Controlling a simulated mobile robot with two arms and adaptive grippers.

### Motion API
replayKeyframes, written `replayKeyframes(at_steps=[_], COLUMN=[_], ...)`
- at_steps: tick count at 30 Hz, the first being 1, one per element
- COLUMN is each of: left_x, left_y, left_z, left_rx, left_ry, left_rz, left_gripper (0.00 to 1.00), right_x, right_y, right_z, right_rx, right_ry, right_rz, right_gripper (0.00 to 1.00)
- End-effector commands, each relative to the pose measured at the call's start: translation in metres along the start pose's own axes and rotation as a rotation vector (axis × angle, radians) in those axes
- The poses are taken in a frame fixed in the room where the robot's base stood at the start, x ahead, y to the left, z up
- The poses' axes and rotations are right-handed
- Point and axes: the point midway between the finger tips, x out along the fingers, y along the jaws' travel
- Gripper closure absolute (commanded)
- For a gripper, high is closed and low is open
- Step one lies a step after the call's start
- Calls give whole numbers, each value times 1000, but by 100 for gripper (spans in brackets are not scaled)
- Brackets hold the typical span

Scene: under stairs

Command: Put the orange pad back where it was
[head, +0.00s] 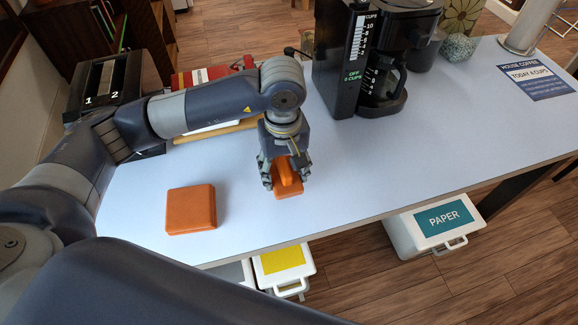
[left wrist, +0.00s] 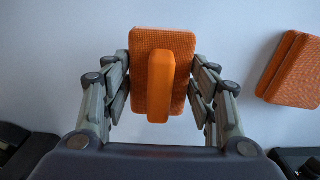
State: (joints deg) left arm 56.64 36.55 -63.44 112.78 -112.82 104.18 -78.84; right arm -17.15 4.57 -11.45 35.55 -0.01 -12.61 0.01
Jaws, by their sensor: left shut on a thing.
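An orange pad with a raised bar-like grip (head: 288,188) is under my left gripper (head: 285,176) near the front edge of the table. The left gripper points down and is shut on the pad, with a finger on either side in the left wrist view (left wrist: 160,95). The pad's textured face shows around the grip in that view (left wrist: 180,42). Whether the pad touches the table is hard to tell. A second orange block (head: 190,208), square with a seam along its side, lies on the table to the left, apart from the gripper. My right gripper is not seen.
The pale table (head: 390,150) is clear to the right of the gripper. A black coffee maker (head: 375,60) stands behind it. A black tray marked 1 and 2 (head: 105,85) and a red item (head: 190,78) are at the back left. A PAPER bin (head: 440,222) is below the edge.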

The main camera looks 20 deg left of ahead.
Motion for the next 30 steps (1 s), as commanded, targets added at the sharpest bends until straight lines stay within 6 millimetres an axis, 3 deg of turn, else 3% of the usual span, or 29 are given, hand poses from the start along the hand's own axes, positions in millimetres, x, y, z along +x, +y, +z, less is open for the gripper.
replayKeyframes(at_steps=[8,15,28,29,30], left_x=[4,33,42,40,40], left_y=[14,14,14,14,14], left_z=[-14,-14,-15,-15,-15], left_rx=[0,0,1,0,0], left_ry=[-1,-2,1,1,1], left_rz=[-2,-2,0,0,0], left_gripper=[69,69,69,42,33], right_x=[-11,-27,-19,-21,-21], right_y=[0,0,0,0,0], right_z=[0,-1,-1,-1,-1], right_rx=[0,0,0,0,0], right_ry=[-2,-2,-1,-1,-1], right_rz=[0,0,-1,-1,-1], right_gripper=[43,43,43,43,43])
